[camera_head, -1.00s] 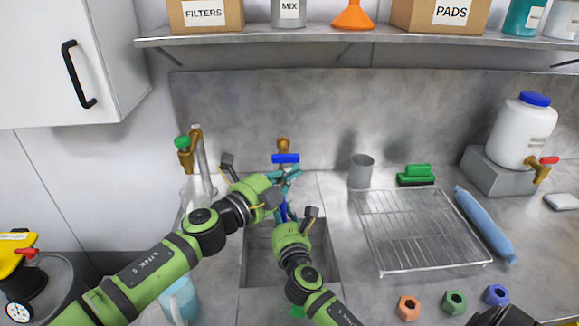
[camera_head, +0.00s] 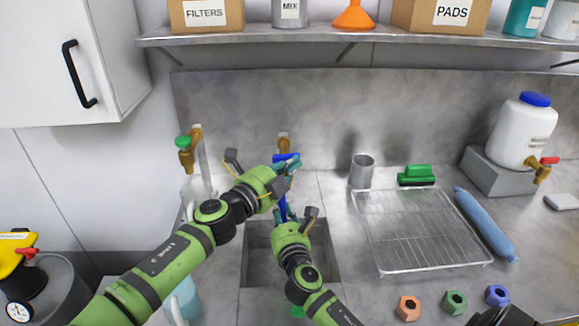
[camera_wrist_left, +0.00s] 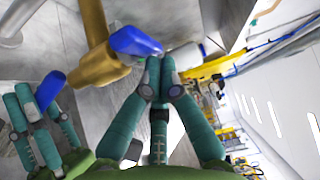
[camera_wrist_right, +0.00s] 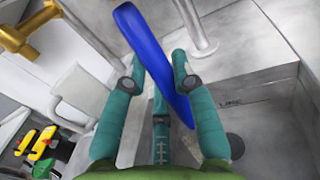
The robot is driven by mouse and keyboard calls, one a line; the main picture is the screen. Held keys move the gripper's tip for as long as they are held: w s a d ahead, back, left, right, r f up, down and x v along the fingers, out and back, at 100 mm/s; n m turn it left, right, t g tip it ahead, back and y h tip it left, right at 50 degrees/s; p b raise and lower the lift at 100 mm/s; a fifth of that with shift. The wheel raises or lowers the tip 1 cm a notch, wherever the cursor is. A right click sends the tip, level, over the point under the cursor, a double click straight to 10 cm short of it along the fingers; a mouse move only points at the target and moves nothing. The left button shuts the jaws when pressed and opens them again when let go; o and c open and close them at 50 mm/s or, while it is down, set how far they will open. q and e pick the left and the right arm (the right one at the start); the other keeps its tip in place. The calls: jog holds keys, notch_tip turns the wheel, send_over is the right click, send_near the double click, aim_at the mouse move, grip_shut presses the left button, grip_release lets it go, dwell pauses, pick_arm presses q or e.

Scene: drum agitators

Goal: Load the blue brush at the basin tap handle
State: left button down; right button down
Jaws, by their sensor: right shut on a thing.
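The basin tap (camera_head: 284,141) has a blue bar handle (camera_head: 285,157), tilted slightly in the head view. My left gripper (camera_head: 292,163) is at the handle's right end. In the left wrist view its teal fingertips (camera_wrist_left: 159,72) are together, close beside the blue handle (camera_wrist_left: 135,41); I cannot tell whether they touch it. The blue brush (camera_wrist_right: 152,55) is between the fingers of my right gripper (camera_wrist_right: 157,72), which is shut on it. In the head view the right gripper (camera_head: 287,213) is low over the basin (camera_head: 256,270), with the brush (camera_head: 283,207) standing up, partly hidden.
A green-handled tap (camera_head: 185,150) stands left of the basin. A shelf (camera_head: 350,37) runs above.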

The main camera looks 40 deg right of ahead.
pick_arm(q)
jog(key=shift+d, duration=0.45)
jog(key=shift+s+a, duration=0.1)
jog(key=s+a, duration=0.9)
jog(key=shift+a, duration=0.2)
dwell(0.6)
